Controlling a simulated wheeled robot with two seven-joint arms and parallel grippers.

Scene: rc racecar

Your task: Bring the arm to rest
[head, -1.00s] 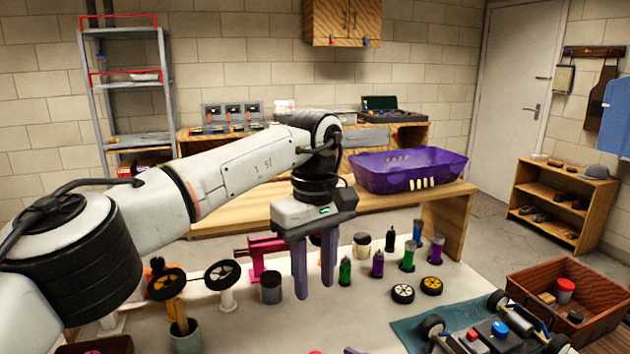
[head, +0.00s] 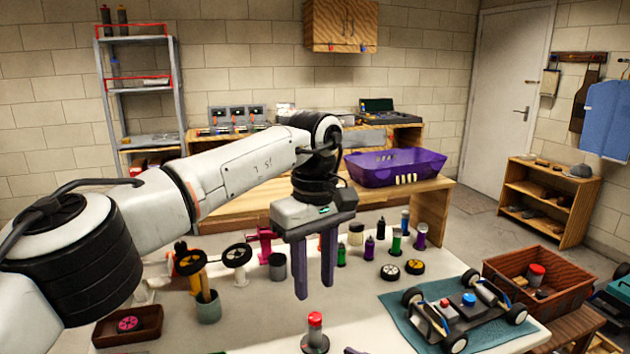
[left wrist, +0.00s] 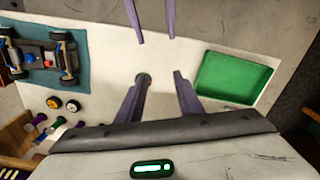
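My left gripper (head: 315,278) hangs with its two purple fingers pointing down over the white-topped table (head: 262,312). The fingers are apart with nothing held between them. In the left wrist view its fingers (left wrist: 158,98) also stand apart, with a small round item behind them on the table. At the top edge of that view, two more purple fingers (left wrist: 155,38), apparently my right gripper's, are apart and empty. In the head view only a small purple tip shows at the bottom edge; the rest of the right arm is out of frame.
An RC car (head: 465,312) sits on a teal mat (head: 405,308). Wheels, bottles and stands crowd the table's far side; a red-capped item (head: 315,335) stands near. A green tray (left wrist: 234,78) shows in the wrist view. A brown crate (head: 530,272) is at right.

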